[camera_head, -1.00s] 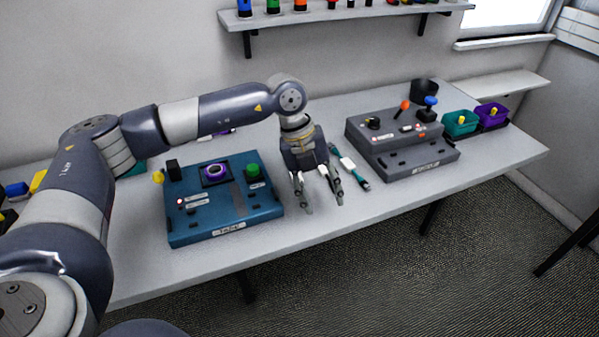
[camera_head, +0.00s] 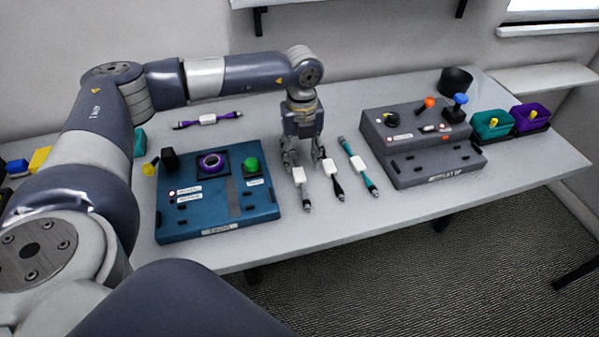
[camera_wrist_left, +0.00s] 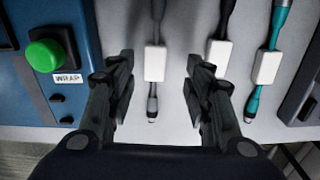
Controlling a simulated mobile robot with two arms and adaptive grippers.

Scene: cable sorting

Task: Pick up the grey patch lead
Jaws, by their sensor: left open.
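The grey patch lead (camera_head: 307,201) lies on the table between the blue panel and the black-ended lead, with a white label on its middle. In the left wrist view the grey lead (camera_wrist_left: 152,100) runs between the two fingers, its white label level with the fingertips. My left gripper (camera_head: 305,165) is open and points down over the lead, with a finger on each side. In the wrist view the gripper (camera_wrist_left: 160,62) shows a gap on both sides of the lead. The lead's far end is hidden behind the gripper in the head view. My right gripper is not in view.
A black lead (camera_head: 339,189) lies close to the right finger, and a teal lead (camera_head: 371,184) beyond it. A blue panel (camera_head: 218,207) stands left, a grey panel (camera_head: 410,168) right. A purple lead (camera_head: 228,117) lies at the back. Teal and purple bins (camera_head: 491,126) stand far right.

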